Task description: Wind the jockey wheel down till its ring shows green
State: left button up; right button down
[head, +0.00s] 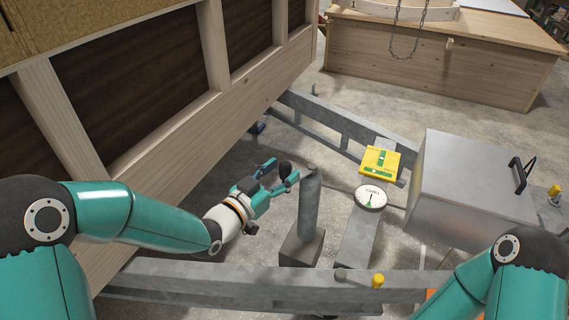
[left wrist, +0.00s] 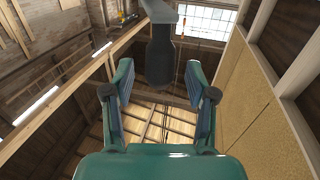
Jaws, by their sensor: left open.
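The jockey wheel's grey upright tube (head: 309,208) stands in a dark block (head: 301,248) between the trailer's frame beams. A dark crank knob (head: 285,168) shows beside its top; in the left wrist view the knob (left wrist: 160,62) hangs from a grey arm. My left gripper (head: 282,171) is open, its two fingers on either side of the knob, with gaps showing in the wrist view. I cannot make out the ring's colour. My right gripper is out of view; only its arm shows.
A yellow level (head: 381,161) with green vials sits on the frame behind the dial. A grey metal box (head: 470,185) stands at right. The wooden hut wall (head: 170,140) rises close behind my left arm.

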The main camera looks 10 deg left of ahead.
pick_arm(q)
jog(key=shift+x, duration=0.9)
grip_shut()
